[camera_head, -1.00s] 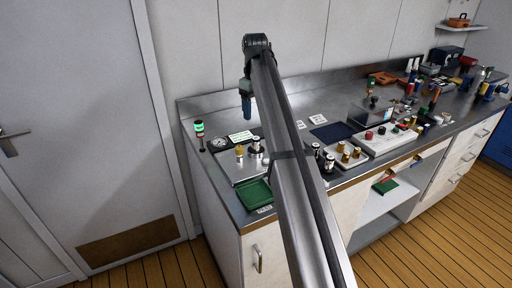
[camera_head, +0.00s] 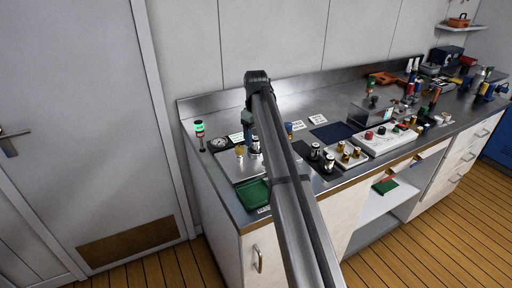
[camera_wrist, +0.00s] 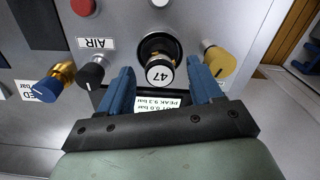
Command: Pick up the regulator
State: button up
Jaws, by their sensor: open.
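A round black fitting with a brass collar and a white cap marked 47 (camera_wrist: 160,72) stands on the metal panel (camera_wrist: 125,20); it is probably the regulator. In the wrist view, my gripper (camera_wrist: 160,68) is open, with one blue finger on each side of the cap. I cannot tell whether the fingers touch it. A yellow knob (camera_wrist: 218,60) stands close to the right finger, and a black knob (camera_wrist: 92,74) by the AIR label is left of the left finger. In the head view my arm partly hides the panel (camera_head: 230,166) and the gripper.
A blue-and-brass fitting (camera_wrist: 54,82) lies further left in the wrist view, and a red button (camera_wrist: 82,6) is at the top. In the head view, a green tray (camera_head: 246,201) is in front of the panel and a green-lit lamp (camera_head: 199,128) is to its left.

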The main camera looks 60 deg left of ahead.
notch_tip(320, 180, down, 2)
jog(key=shift+f, duration=0.1)
grip_shut()
dwell(0.6)
